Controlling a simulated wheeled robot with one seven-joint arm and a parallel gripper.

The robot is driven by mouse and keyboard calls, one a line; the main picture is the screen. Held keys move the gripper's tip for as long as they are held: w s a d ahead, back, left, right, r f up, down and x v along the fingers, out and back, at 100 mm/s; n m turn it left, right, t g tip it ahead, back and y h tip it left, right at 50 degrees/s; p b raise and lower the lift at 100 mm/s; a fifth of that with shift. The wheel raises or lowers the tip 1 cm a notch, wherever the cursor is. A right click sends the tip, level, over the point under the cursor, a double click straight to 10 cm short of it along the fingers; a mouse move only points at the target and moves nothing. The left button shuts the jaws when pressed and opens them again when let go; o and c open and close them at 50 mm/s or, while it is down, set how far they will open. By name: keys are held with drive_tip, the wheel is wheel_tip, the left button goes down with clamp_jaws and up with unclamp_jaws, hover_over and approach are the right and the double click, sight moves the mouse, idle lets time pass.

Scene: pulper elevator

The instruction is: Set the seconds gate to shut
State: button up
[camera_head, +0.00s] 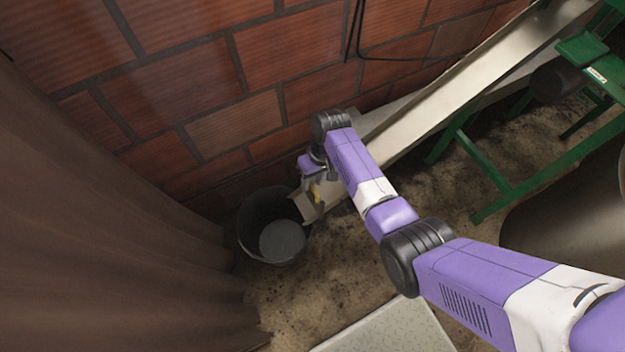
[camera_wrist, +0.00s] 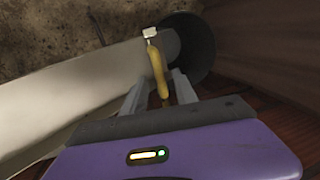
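A yellow handle (camera_wrist: 157,70) with a small pale block (camera_wrist: 150,32) at its far end shows in the wrist view. It is likely the gate's lever, at the lower end of a metal chute (camera_wrist: 70,90). My gripper (camera_wrist: 158,78) is open, with one finger on each side of the handle. A gap shows beside each finger, so it does not appear clamped. In the head view my gripper (camera_head: 313,180) is at the chute's low end, and the yellow handle (camera_head: 316,193) is partly hidden. The gate plate itself is not clearly seen.
A dark bucket (camera_head: 243,225) stands under the chute's low end. The chute (camera_head: 440,105) slopes up right along a brick wall (camera_head: 190,80), beside a green metal frame (camera_head: 485,170). A brown curtain (camera_head: 90,220) hangs at left. A pale slab (camera_head: 390,330) lies in front.

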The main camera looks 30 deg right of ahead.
wheel_tip(320, 180, up, 8)
drive_tip(key=d, duration=0.1)
drive_tip(key=shift+d+f+p, duration=0.2)
drive_tip(key=shift+d+p, duration=0.1)
drive_tip(key=shift+p, duration=0.05)
idle(0.4)
drive_tip(key=w+d+r+m+t+h, duration=0.1)
drive_tip(key=w+d+r+t+h, duration=0.15)
drive_tip(key=w+r+t, duration=0.5)
drive_tip(key=s+a+r+t, duration=0.1)
drive_tip(key=s+r, duration=0.5)
drive_tip(key=s, duration=0.7)
drive_tip(key=s+a+r+t, duration=0.2)
drive_tip(key=s+r+t, duration=0.2)
drive_tip(key=s, duration=1)
drive_tip(key=s+a+r+n+t, duration=0.1)
drive_tip(key=s+r+t, duration=0.1)
drive_tip(key=s+r, duration=0.6)
drive_tip(key=s, duration=0.6)
drive_tip(key=shift+a, duration=0.3)
